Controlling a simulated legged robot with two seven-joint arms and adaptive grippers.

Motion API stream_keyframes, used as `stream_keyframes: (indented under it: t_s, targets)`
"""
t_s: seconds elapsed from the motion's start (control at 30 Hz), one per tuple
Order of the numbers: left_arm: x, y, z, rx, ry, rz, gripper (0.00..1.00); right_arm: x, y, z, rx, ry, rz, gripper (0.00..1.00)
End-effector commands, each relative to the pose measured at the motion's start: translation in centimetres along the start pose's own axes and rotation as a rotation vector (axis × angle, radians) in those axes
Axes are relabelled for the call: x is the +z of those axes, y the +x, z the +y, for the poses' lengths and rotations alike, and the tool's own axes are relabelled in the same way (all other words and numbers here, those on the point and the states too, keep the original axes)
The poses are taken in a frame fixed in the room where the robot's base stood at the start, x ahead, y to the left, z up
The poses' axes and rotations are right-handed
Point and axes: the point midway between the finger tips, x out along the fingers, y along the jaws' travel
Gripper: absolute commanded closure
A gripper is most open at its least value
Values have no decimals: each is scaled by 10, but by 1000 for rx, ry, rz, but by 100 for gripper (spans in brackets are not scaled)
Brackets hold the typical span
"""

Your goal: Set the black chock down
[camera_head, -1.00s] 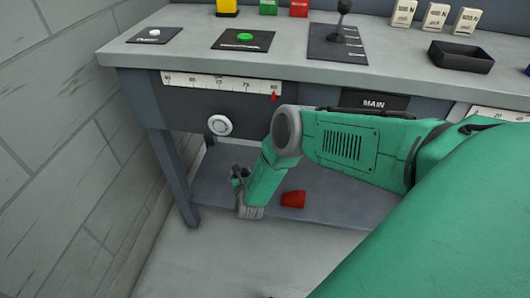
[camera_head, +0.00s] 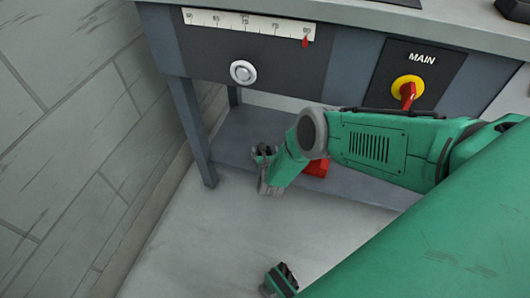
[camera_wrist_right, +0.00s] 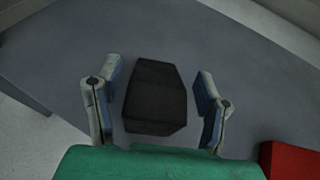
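The black chock (camera_wrist_right: 154,97) lies on the grey shelf (camera_wrist_right: 60,60) in the right wrist view. My right gripper (camera_wrist_right: 158,80) is open, with one finger on each side of the chock and a visible gap on both sides. In the head view my right gripper (camera_head: 265,172) is low over the shelf (camera_head: 232,135) under the bench; the chock cannot be made out there. A green and dark part at the bottom edge, seemingly my left gripper (camera_head: 281,280), is mostly cut off, and its fingers cannot be read.
A red block (camera_wrist_right: 290,160) lies on the shelf at the lower right of the wrist view; in the head view the red block (camera_head: 317,168) is partly behind my arm. A bench leg (camera_head: 192,130) stands left of the gripper, with a block wall (camera_head: 70,130) beyond.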

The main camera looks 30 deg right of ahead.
Motion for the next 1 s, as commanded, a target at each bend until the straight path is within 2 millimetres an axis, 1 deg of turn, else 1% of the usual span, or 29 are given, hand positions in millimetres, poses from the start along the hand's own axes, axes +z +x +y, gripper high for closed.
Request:
stream_keyframes:
  t_s: [0.27, 0.37, 0.47, 0.6, 0.8, 0.9, 1.0]
  targets:
    - [0, 0, 0, 0, 0, 0, 36, 0, -1, 1, 0, -1, 0, 36]
    - [0, -4, 0, 0, 0, -1, 36, 0, -6, 1, 1, -1, 2, 36]
    - [0, -14, 0, 0, 0, -1, 36, 2, -19, 0, 1, -1, 3, 36]
    - [-2, -33, 0, 0, 0, 0, 36, 4, -49, 0, 0, -1, 6, 36]
    - [-3, -54, 0, 0, 0, 0, 36, 3, -91, 0, 0, -1, 5, 36]
    - [-3, -60, 0, 0, 0, 0, 36, 2, -105, 0, 0, -1, 3, 36]
    - [-3, -63, -1, 0, 0, 0, 36, 1, -115, 0, 0, -1, 2, 36]
